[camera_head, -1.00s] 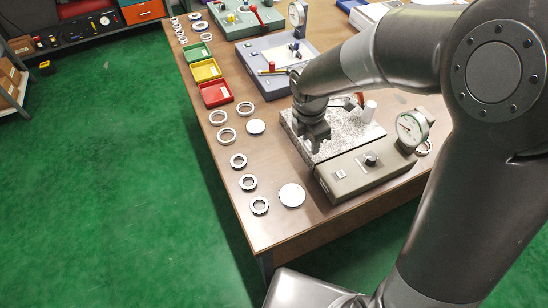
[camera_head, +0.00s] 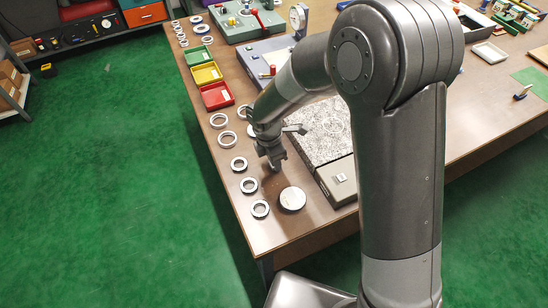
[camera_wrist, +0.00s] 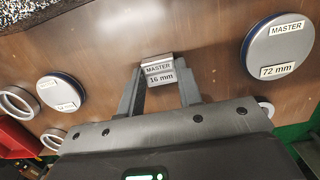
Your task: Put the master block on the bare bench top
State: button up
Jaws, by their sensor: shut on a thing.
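The master block (camera_wrist: 159,72), a small grey block labelled "MASTER 16 mm", sits between my fingertips in the wrist view. My gripper (camera_wrist: 159,88) is shut on it. In the head view my gripper (camera_head: 271,162) points down over the brown bench top (camera_head: 310,220), left of the speckled granite plate (camera_head: 325,130). The block is hard to make out there. Bare wood shows around the block in the wrist view. I cannot tell whether the block touches the bench.
A round "MASTER 72 mm" disc (camera_wrist: 278,45) lies on one side of the block and another labelled disc (camera_wrist: 60,92) on the other. The 72 mm disc (camera_head: 292,198) also shows in the head view. Several rings (camera_head: 249,185) line the left edge.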

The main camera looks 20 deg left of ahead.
jog(key=o, duration=1)
jog(key=shift+f, duration=0.1)
jog(key=r, duration=0.8)
jog(key=s+a+r, duration=0.1)
jog(key=r, duration=0.3)
jog(key=shift+r, duration=0.15)
jog(key=shift+d, duration=0.1)
